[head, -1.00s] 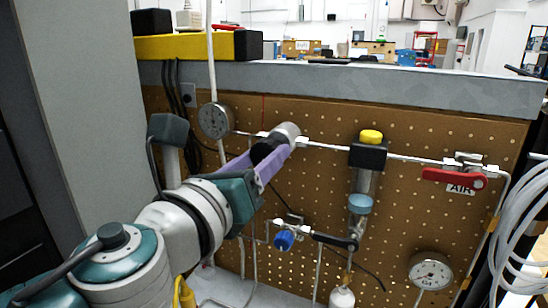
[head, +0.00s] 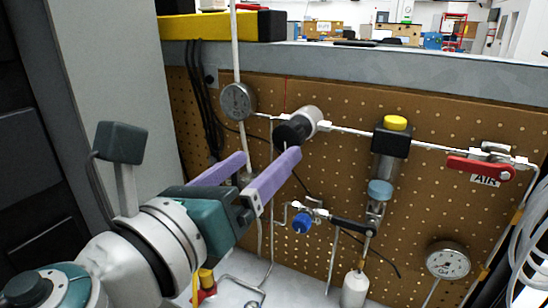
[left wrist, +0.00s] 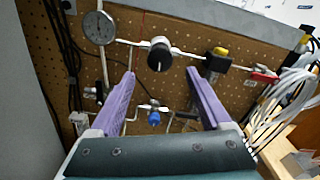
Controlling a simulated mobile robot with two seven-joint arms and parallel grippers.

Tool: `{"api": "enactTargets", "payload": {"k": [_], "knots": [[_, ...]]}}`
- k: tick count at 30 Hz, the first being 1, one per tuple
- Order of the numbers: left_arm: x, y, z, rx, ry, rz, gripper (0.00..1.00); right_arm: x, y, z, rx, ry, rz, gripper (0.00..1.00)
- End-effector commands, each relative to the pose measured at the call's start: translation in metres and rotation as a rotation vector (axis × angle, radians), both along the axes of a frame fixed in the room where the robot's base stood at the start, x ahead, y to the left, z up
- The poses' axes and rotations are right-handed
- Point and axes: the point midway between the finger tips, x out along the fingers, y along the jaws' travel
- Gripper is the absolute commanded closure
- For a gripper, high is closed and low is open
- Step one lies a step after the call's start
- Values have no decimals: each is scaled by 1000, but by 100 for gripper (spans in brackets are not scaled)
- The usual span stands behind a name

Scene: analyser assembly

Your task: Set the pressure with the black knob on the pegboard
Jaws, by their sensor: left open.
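The black knob (head: 295,130) is on the silver regulator on the pegboard's upper pipe, just right of a round gauge (head: 238,100). My left gripper (head: 267,155) has purple fingers spread apart, with nothing between them. In the head view its tips are below and left of the knob, and the right-hand finger's tip overlaps the knob's lower edge. In the left wrist view the black knob (left wrist: 158,56) shows beyond and between the fingertips (left wrist: 161,73), with its round face towards the camera. The gauge (left wrist: 99,27) is left of it; its reading is too small to tell. My right gripper is not in view.
Right of the knob are a yellow-topped filter unit (head: 391,140), a red valve handle (head: 478,167) marked AIR and a lower gauge (head: 447,262). A blue knob (head: 302,223) sits below. Black cables hang at left, near a grey panel (head: 110,80).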

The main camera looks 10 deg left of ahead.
Motion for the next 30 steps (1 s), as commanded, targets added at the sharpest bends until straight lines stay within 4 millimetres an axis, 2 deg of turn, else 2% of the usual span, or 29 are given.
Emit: {"api": "enactTargets", "payload": {"k": [3, 7, 17, 20, 23, 25, 27, 29, 30], "knots": [[-17, 7, -2, 1, 1, 2, 19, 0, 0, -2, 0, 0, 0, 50], [-27, 10, -1, 0, 0, 1, 19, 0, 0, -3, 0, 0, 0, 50], [-29, 11, 0, -3, 1, 2, 19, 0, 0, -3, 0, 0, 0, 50], [-29, 20, 1, -107, 44, 57, 19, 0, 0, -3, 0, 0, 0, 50], [-33, 54, -4, -452, 189, 243, 19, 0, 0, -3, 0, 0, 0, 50], [-47, 89, -22, -827, 341, 461, 19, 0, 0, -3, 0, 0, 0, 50], [-78, 119, -52, -1230, 499, 723, 19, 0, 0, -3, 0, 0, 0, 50], [-112, 133, -78, -1527, 608, 948, 19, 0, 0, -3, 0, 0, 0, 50], [-135, 136, -92, -1696, 665, 1090, 19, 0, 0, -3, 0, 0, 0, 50]]}}
